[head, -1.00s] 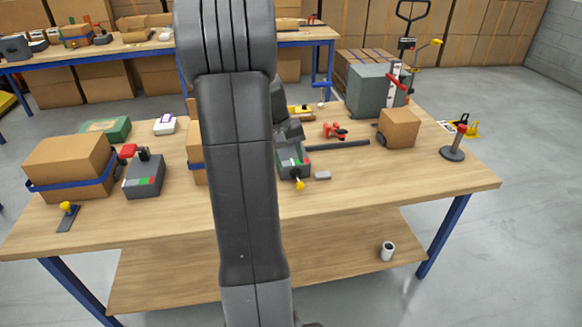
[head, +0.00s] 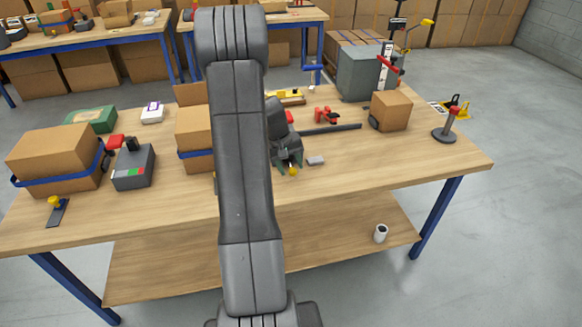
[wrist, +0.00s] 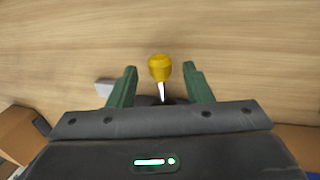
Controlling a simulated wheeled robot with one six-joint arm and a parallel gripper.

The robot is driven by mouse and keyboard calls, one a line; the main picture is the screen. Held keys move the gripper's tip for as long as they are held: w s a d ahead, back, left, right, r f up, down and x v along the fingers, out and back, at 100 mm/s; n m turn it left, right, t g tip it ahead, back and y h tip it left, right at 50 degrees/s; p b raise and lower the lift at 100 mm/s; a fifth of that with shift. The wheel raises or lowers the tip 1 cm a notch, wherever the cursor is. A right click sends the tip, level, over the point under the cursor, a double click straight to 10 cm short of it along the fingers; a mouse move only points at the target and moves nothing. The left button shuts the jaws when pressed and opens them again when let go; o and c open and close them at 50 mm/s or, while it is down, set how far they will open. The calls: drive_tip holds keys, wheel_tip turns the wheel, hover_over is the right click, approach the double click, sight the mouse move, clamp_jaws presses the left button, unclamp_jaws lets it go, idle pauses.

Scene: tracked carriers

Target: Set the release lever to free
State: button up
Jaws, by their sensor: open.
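A lever with a round yellow knob (wrist: 160,68) and a thin pale shaft stands between the two green fingers of my gripper (wrist: 159,83) in the wrist view. The knob also shows in the head view (head: 293,171), just below my gripper (head: 289,163). My gripper is open, with one finger on each side of the lever; a gap shows on both sides of the knob. The lever's base is hidden by my gripper, and its setting marks cannot be read.
A grey box (head: 134,168) with red and green marks stands left of my arm, near a strapped carton (head: 58,158). A small grey block (head: 316,160) lies right of my gripper. A dark bar (head: 330,129) and red clamp (head: 325,115) lie behind. The table's front right is clear.

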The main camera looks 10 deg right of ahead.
drive_tip(key=shift+d+f, duration=0.15)
drive_tip(key=shift+f, duration=0.45)
clamp_jaws()
drive_tip(key=shift+d, duration=0.1)
drive_tip(key=d+n, duration=0.1)
drive_tip(key=n, duration=0.1)
drive_tip(key=d+n+t+b, duration=0.1)
drive_tip(key=shift+w+n, duration=0.15)
drive_tip(key=shift+n, duration=0.25)
drive_tip(key=shift+w+d, duration=0.1)
drive_tip(key=shift+d, duration=0.1)
drive_tip(key=shift+w+d+r+b, duration=0.15)
drive_tip(key=shift+w+d+b, duration=0.15)
drive_tip(key=shift+d, duration=0.35)
drive_tip(key=shift+w, duration=0.1)
